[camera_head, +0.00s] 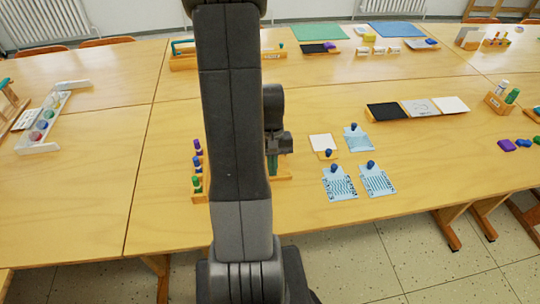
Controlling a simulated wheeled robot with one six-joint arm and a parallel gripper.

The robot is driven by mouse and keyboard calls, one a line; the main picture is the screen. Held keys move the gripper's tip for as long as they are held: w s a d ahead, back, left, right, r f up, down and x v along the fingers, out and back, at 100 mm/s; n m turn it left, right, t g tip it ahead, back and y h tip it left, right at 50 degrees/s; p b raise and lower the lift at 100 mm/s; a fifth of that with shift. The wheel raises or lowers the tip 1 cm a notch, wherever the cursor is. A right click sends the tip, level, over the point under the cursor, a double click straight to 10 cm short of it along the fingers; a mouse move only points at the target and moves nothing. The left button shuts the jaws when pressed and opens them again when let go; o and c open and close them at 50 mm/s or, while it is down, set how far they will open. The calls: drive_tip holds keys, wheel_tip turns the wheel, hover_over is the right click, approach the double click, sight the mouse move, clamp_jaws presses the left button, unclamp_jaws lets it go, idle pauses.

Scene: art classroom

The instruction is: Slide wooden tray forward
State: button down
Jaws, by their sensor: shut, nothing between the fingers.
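A low wooden tray or rack (284,178) lies on the near table, mostly hidden behind my arm. Its left part shows with several coloured pegs, purple, blue and green, standing in a row along it. My gripper (272,172) points down at the tray's right part, just right of my arm. Its fingers are shut with nothing between them. I cannot tell whether the fingertips touch the tray.
Blue patterned cards with knobs (340,184) and a white card (323,142) lie right of the gripper. A wooden holder with dark and white squares (385,112) is behind them. A white rack (43,145) stands left.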

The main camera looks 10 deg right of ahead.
drive_tip(key=s+b, duration=0.1)
drive_tip(key=s, duration=1.2)
drive_tip(key=shift+s+a, duration=0.15)
drive_tip(key=shift+s, duration=0.2)
drive_tip(key=p+v, duration=0.3)
drive_tip(key=v, duration=1)
drive_tip(key=shift+w+r, duration=0.2)
drive_tip(key=shift+r, duration=0.2)
drive_tip(key=shift+f, duration=0.15)
drive_tip(key=b+x, duration=0.3)
drive_tip(key=x, duration=1)
drive_tip(key=shift+s+f, duration=0.15)
drive_tip(key=shift+f, duration=0.2)
drive_tip(key=shift+w, duration=0.3)
drive_tip(key=shift+r, duration=0.15)
